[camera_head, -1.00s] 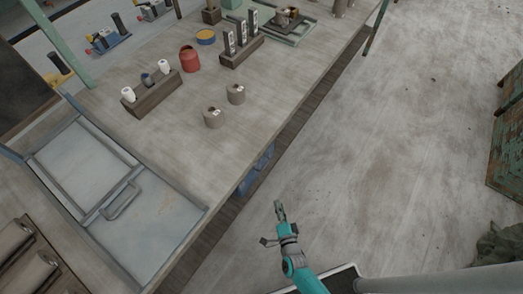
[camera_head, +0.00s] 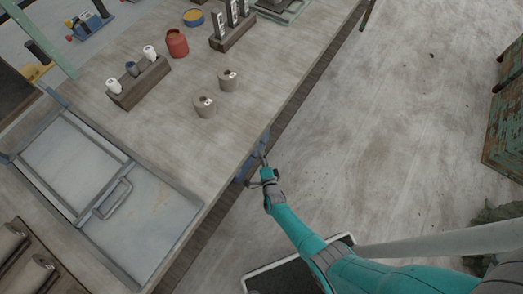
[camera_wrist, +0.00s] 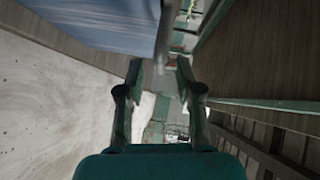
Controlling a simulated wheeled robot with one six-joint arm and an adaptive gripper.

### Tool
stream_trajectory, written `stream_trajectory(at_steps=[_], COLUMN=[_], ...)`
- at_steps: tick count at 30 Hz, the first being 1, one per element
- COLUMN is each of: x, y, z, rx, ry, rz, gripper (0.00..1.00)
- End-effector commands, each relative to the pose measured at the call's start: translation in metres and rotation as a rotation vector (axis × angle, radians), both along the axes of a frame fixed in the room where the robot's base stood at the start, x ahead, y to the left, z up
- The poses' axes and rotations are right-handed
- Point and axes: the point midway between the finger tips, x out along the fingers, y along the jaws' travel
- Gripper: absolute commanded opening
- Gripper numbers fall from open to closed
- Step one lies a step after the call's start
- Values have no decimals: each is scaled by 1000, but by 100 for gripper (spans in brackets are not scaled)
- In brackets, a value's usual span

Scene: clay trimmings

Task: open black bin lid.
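I cannot make out a black bin or its lid in either current view. My gripper (camera_head: 262,158) is low beside the front edge of the worktable (camera_head: 160,75), near a blue object (camera_head: 246,170) mostly hidden under that edge. In the wrist view my gripper (camera_wrist: 161,72) has its two fingers apart with nothing between them. A blue panel (camera_wrist: 105,20) is ahead and to the upper left of the fingers, apparently the same blue object.
A wooden panel (camera_wrist: 245,45) runs close on the right in the wrist view.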

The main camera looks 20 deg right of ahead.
Motion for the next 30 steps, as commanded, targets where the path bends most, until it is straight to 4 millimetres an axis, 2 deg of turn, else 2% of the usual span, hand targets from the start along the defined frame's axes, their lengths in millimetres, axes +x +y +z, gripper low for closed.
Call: stream_trajectory(at_steps=[3,9,21,22,24,26,30], x=[14,26,29,29,29,29,29], y=[-3,-5,-5,-5,-5,-5,-5], z=[-2,-4,-5,-5,-5,-5,-5], rx=[0,0,0,0,0,0,0], ry=[1,0,1,1,0,0,1], rz=[-1,-1,0,0,0,0,0], gripper=[35,35,35,30,13,0,0])
